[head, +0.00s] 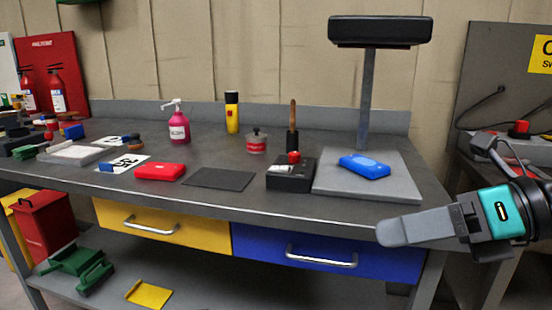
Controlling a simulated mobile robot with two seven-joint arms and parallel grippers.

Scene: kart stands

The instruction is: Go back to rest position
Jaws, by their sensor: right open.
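My right gripper (435,190) is at the right edge of the head view, in front of the workbench's right end. It is open, with its grey fingers spread apart and nothing between them. My left gripper is not in the head view. The grey workbench (280,205) stands ahead of me. A blue item (364,166) lies on the plate of the scale (400,188), left of my right gripper and apart from it. A red item (160,171) lies on the bench to the left, beside a flat dark mat (220,179).
A black box with a red button (290,178) stands left of the scale. A pink pump bottle (177,125), yellow-black flashlight (232,112) and tin (257,143) stand farther back. Yellow (170,222) and blue (380,262) drawers are below. Another bench (500,165) is at right.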

